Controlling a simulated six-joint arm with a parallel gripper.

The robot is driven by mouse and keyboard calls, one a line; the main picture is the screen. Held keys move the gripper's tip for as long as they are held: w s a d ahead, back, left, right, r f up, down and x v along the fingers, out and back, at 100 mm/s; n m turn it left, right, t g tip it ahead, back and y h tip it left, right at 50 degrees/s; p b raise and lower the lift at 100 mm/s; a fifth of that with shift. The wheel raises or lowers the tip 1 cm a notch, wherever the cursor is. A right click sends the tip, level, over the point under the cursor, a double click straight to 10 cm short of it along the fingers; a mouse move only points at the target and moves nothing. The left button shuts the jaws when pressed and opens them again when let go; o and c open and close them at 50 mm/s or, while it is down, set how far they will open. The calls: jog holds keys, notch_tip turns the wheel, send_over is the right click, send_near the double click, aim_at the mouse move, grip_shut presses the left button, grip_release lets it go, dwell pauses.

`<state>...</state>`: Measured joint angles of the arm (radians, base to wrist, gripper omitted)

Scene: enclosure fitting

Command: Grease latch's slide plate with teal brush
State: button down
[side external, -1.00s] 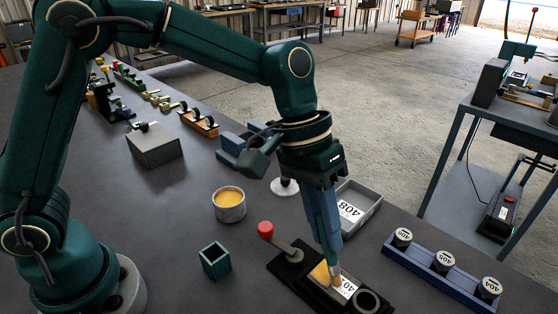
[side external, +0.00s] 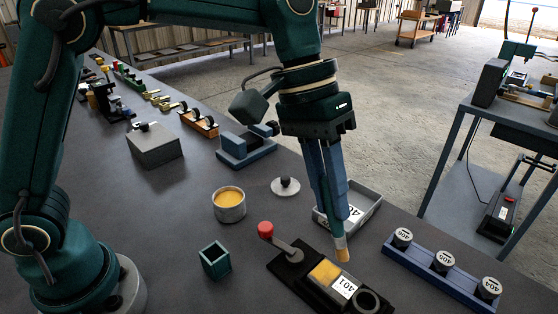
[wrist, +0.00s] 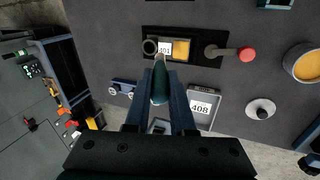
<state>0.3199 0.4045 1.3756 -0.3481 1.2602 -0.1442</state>
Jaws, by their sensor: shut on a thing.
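The latch (side external: 284,272) is a black base on the bench with a red-knobbed lever at one end and a dark ring at the other. Its slide plate (side external: 325,272) shows a yellow patch, coloured like the grease, beside a white 401 label. The plate also shows in the wrist view (wrist: 181,48). My gripper (side external: 336,215) is shut on the teal brush (side external: 341,247), which points downward. The teal handle (wrist: 160,85) sits between the fingers in the wrist view. The tan bristle tip appears above the latch, apart from the plate.
A grey pot (side external: 229,212) of yellow grease and an open teal square holder (side external: 215,262) stand left of the latch. A grey tray (side external: 371,203) labelled 408 lies behind it. A blue rack (side external: 425,267) with labelled round caps is at right. A knobbed disc (side external: 285,187) stands behind.

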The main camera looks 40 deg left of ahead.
jog(key=shift+r, duration=1.5)
jog(key=shift+s+d+f, duration=0.15)
jog(key=shift+d+f, duration=0.1)
jog(key=shift+f, duration=0.25)
jog(key=shift+s+d+f, duration=0.15)
jog(key=shift+d+f, duration=0.05)
jog(key=shift+f, duration=0.3)
